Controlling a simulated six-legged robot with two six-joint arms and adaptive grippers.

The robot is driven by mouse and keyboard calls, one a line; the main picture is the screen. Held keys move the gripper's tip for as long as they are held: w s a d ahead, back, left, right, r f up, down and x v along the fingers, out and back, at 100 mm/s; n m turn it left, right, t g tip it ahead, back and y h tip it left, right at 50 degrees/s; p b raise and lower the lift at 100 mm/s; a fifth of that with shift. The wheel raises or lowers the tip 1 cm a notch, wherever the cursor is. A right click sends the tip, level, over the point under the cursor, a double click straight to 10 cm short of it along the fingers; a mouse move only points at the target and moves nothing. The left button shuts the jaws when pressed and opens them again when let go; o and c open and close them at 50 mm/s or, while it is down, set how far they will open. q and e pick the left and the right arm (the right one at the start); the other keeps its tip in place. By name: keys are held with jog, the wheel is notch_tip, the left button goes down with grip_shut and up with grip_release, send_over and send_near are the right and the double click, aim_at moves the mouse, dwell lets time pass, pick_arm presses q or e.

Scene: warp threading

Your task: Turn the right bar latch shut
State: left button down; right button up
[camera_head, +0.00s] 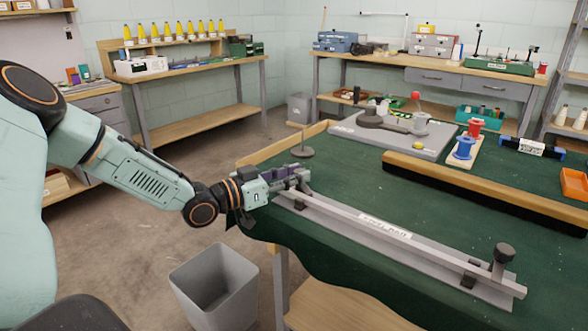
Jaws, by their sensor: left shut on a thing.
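A long grey bar (340,209) with a white label lies on a grey base rail (435,262) along the front of the green-topped table. The right bar latch (503,254), a dark round knob on a short post, stands upright at the bar's right end. Whether it is turned shut cannot be told. My left gripper (298,178) is at the bar's left end, far from the right latch. It is shut on what seems to be the left bar latch, mostly hidden by the fingers. My right gripper is not in view.
A wooden-edged strip (480,187) crosses the table behind the bar. Beyond it are a grey plate with a red-knobbed device (392,127), blue and red spools (465,146) and an orange tray (574,184). A grey bin (215,285) stands on the floor in front.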

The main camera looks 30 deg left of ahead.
pick_arm(q)
jog(key=shift+w+a+m+g+h+p, duration=0.15)
jog(key=shift+m+g+h+p, duration=0.5)
jog(key=shift+m+h, duration=0.65)
jog(key=shift+g+h, duration=0.55)
jog(key=shift+h, duration=0.15)
jog(key=c, duration=1)
grip_release()
jog(key=shift+c, duration=0.2)
jog(key=shift+r, duration=0.1)
notch_tip(320, 180, up, 10)
